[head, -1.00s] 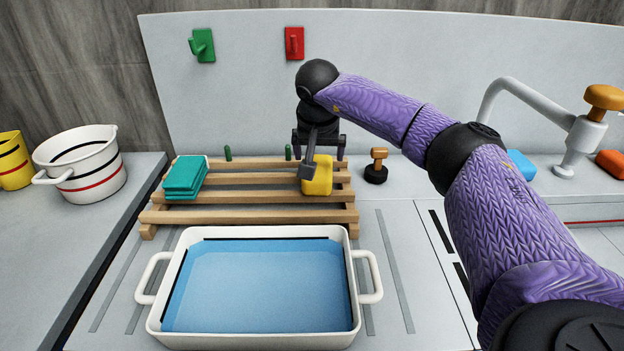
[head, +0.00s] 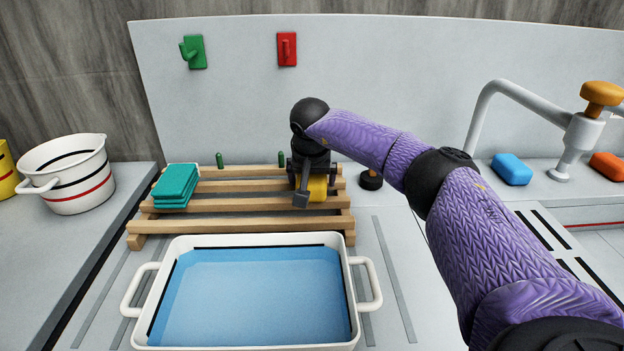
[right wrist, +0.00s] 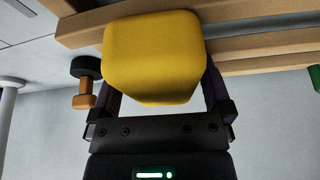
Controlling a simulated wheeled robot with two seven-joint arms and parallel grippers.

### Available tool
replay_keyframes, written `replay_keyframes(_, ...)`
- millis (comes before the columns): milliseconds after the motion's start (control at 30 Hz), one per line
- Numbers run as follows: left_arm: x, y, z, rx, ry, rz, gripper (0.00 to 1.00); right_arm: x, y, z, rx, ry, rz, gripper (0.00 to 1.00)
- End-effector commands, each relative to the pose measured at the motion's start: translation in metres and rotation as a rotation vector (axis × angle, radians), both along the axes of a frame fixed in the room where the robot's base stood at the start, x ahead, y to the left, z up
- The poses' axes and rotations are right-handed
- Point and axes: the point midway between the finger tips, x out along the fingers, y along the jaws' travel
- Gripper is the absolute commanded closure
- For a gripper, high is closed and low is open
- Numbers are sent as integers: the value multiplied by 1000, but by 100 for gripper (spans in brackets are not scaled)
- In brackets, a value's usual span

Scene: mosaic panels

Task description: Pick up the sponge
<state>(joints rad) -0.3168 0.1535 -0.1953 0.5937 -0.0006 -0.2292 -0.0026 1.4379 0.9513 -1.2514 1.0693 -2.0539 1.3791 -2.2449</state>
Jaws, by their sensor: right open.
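The sponge, a yellow block (head: 318,188), sits on the right part of the wooden slatted rack (head: 240,222). My right gripper (head: 309,182) is over it from behind and hides much of it. In the right wrist view the yellow sponge (right wrist: 155,55) fills the space between the two dark fingers, one on each side. The jaws are open, and I cannot tell whether either finger touches the sponge. My left gripper is not in view.
A teal stack (head: 176,186) lies on the rack's left end. A white basin of blue water (head: 358,292) stands in front. A black-and-orange knob (head: 371,180) is just right of the rack. A blue block (head: 511,169) and faucet (head: 585,135) are farther right.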

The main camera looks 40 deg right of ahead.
Motion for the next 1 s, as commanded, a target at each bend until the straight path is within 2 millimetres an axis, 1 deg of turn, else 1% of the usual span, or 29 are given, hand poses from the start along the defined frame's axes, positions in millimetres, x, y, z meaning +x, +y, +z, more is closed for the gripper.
replay_keyframes(267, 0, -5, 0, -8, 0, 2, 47, 0, 0, -1, 0, 0, 0, 0)
replay_keyframes(367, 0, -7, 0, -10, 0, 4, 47, 0, 0, -1, 0, 0, 0, 19)
replay_keyframes(400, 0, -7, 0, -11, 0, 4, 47, 0, 0, -1, 0, 0, 0, 28)
replay_keyframes(467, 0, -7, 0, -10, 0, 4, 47, 0, 0, -1, 0, 0, 0, 40)
replay_keyframes(500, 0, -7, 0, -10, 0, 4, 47, 0, 0, -1, 0, 0, 0, 49)
replay_keyframes(600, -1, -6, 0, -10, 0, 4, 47, 0, 0, -1, 0, 0, 0, 68)
replay_keyframes(767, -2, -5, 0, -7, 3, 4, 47, 0, 0, -1, 0, 0, 0, 68)
replay_keyframes(833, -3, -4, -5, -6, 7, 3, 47, 1, 0, 1, 0, -2, -1, 68)
replay_keyframes(867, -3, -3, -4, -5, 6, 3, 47, 1, 0, 7, 0, -2, -1, 68)
replay_keyframes(1000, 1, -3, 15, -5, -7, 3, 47, 0, 0, 51, 0, -7, 0, 68)
